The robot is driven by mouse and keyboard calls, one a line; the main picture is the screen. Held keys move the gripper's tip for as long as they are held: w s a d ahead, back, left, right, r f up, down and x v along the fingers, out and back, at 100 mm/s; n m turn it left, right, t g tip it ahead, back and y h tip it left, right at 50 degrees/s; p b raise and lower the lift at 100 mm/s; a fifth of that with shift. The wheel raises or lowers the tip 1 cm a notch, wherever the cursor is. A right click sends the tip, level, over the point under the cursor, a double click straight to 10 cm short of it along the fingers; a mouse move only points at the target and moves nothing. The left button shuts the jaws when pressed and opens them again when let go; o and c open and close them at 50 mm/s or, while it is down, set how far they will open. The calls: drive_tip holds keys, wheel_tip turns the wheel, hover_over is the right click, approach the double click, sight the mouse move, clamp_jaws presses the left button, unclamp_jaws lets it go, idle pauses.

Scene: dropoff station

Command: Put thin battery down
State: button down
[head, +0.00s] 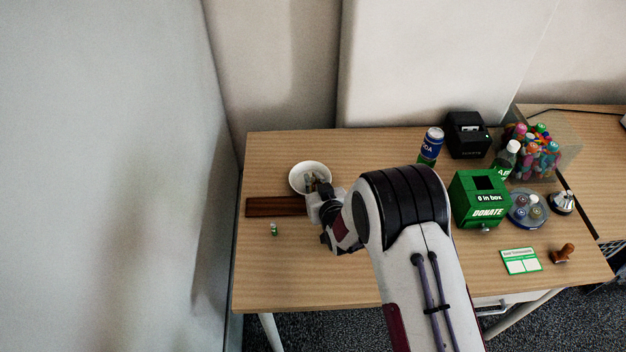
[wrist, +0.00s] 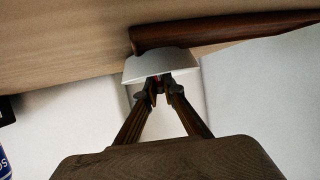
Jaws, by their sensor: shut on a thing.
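My gripper (head: 316,188) is at the white bowl (head: 297,181), its tips over the bowl's inside or right side. The fingertips (wrist: 158,83) are close together in the wrist view, in front of the bowl's pale side (wrist: 138,70). A small red and dark bit shows between them. I take it as the thin battery (wrist: 157,80), mostly hidden by the fingers. A small green and white cylinder (head: 274,229), perhaps another battery, stands on the table, apart from the gripper. I cannot tell whether the held battery touches the bowl.
A dark wooden board (head: 270,207) lies in front of the bowl. A soda can (head: 431,145), black printer (head: 467,135), green donation box (head: 480,200), bottle (head: 505,160) and clear bin of colourful items (head: 540,155) stand at right. The table's front left is mostly clear.

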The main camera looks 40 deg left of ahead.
idle(0.3)
drive_tip(key=c, duration=2.2)
unclamp_jaws()
drive_tip(key=shift+f, duration=0.1)
drive_tip(key=shift+o, duration=0.2)
drive_tip(key=shift+r, duration=0.2)
drive_tip(key=shift+s+d+r, duration=0.1)
drive_tip(key=shift+d, duration=0.1)
drive_tip(key=shift+v, duration=5.7)
drive_tip(key=shift+r, duration=0.1)
